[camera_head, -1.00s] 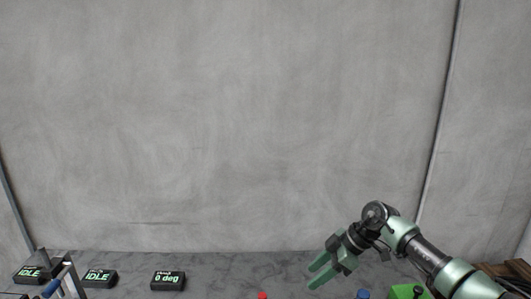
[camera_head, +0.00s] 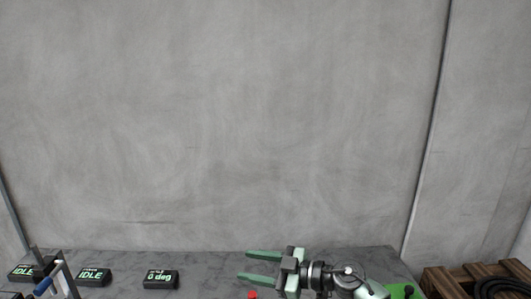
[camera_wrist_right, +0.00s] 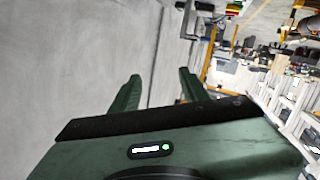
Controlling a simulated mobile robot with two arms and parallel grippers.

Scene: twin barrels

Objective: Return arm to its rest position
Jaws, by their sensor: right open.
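My right gripper (camera_head: 260,267) is at the bottom of the head view, to the right of centre. Its two green fingers are spread apart and point left, with nothing between them. In the right wrist view the two fingers (camera_wrist_right: 158,92) also stand apart and empty, with the grey wall and a cluttered room beyond them. My right arm comes in from the lower right of the head view. My left gripper is not in view.
A grey table (camera_head: 215,262) runs along the bottom, with three black displays at its left, one reading 0 deg (camera_head: 161,279). A metal frame with a blue handle (camera_head: 43,287) stands there. A red-topped thing (camera_head: 252,295), a green object (camera_head: 403,291) and a wooden crate (camera_head: 440,284) are lower right.

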